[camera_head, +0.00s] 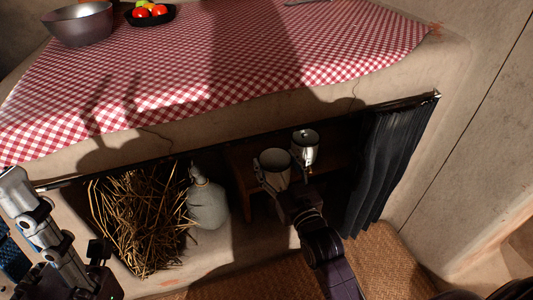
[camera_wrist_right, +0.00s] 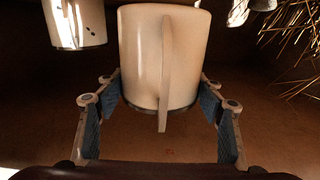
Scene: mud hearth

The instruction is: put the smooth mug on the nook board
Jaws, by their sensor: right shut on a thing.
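The smooth mug (camera_head: 274,160) is a pale, plain cup. It is upright in the low nook under the counter. My right gripper (camera_head: 280,187) is shut on it. In the right wrist view the mug (camera_wrist_right: 144,60) sits between the two blue-padded fingers, with its handle toward the camera. The nook board (camera_head: 239,163) is a dark wooden, bench-like shelf in the shadow. The mug overlaps the board in the head view; I cannot tell whether its base touches it. My left arm shows at the lower left, but its fingers do not show.
A dark curtain (camera_head: 385,160) hangs at the right. The counter edge (camera_head: 200,120) runs above the nook.

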